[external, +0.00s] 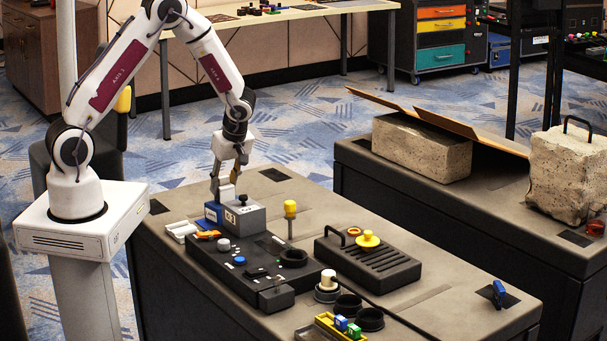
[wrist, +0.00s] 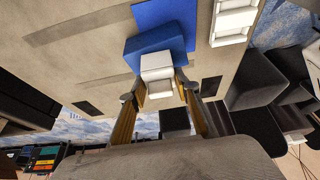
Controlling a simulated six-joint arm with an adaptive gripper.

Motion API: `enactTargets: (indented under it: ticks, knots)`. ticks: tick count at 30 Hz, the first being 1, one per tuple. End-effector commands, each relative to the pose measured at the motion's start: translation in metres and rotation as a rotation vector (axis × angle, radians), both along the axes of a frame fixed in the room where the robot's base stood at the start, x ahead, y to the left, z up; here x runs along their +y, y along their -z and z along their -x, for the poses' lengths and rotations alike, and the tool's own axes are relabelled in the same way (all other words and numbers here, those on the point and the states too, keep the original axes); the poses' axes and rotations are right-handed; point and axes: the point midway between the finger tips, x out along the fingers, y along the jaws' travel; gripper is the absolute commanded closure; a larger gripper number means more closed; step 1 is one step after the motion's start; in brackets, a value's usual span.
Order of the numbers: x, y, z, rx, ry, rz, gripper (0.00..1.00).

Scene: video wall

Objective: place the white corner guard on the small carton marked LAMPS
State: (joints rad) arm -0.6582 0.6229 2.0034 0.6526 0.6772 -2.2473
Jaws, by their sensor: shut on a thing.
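My gripper (wrist: 160,98) points down over the bench, and its fingers are shut on a small white piece, the white corner guard (wrist: 158,68). In the wrist view the guard lies in front of a blue box (wrist: 140,48); I cannot tell whether they touch. I can read no LAMPS marking, so I cannot tell which is the carton.
A white tray (external: 182,230) sits left of the blue item and shows in the wrist view (wrist: 235,22). A black control panel (external: 240,262), a yellow-topped post (external: 290,208) and a ribbed black box (external: 368,262) stand nearby. The bench's far right is mostly clear.

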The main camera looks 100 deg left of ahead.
Motion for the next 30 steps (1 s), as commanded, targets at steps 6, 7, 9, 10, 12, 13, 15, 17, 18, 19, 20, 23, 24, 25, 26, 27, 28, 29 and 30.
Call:
enactTargets:
  ticks: [6, 7, 9, 10, 12, 13, 15, 17, 18, 19, 20, 23, 24, 25, 26, 27, 28, 29, 30]
  knots:
    - [0.0, 0.002, 0.0, 0.0, 0.0, 0.0, 0.52]
    - [0.0, 0.002, 0.0, 0.0, 0.0, 0.0, 0.52]
    - [0.0, 0.002, 0.0, 0.0, 0.0, 0.0, 0.52]
    - [0.0, 0.002, 0.0, 0.0, 0.0, 0.0, 0.52]
    - [0.0, 0.002, 0.0, 0.0, 0.0, 0.0, 0.52]
    - [0.0, 0.002, 0.0, 0.0, 0.0, 0.0, 0.52]
    - [0.0, 0.002, 0.0, 0.0, 0.0, 0.0, 0.52]
    - [0.0, 0.001, 0.0, 0.0, 0.0, 0.0, 0.52]
    - [0.0, 0.0, 0.0, -0.001, 0.0, -0.001, 0.52]
    - [0.0, -0.001, 0.0, -0.001, 0.0, -0.001, 0.52]
    - [0.0, -0.002, 0.0, -0.001, 0.0, -0.001, 0.52]
    - [-0.001, -0.007, -0.002, -0.002, 0.001, -0.002, 0.52]
    - [-0.002, -0.01, -0.003, -0.002, 0.001, -0.002, 0.52]
    - [-0.003, -0.013, -0.004, -0.001, 0.001, -0.002, 0.52]
    - [-0.003, -0.015, -0.005, -0.001, 0.001, -0.001, 0.52]
    - [-0.004, -0.019, -0.006, -0.002, 0.0, -0.002, 0.52]
    - [-0.005, -0.023, -0.007, -0.003, 0.001, -0.003, 0.52]
    - [-0.006, -0.026, -0.008, -0.003, 0.001, -0.003, 0.52]
    - [-0.008, -0.031, -0.009, -0.003, 0.0, -0.002, 0.52]
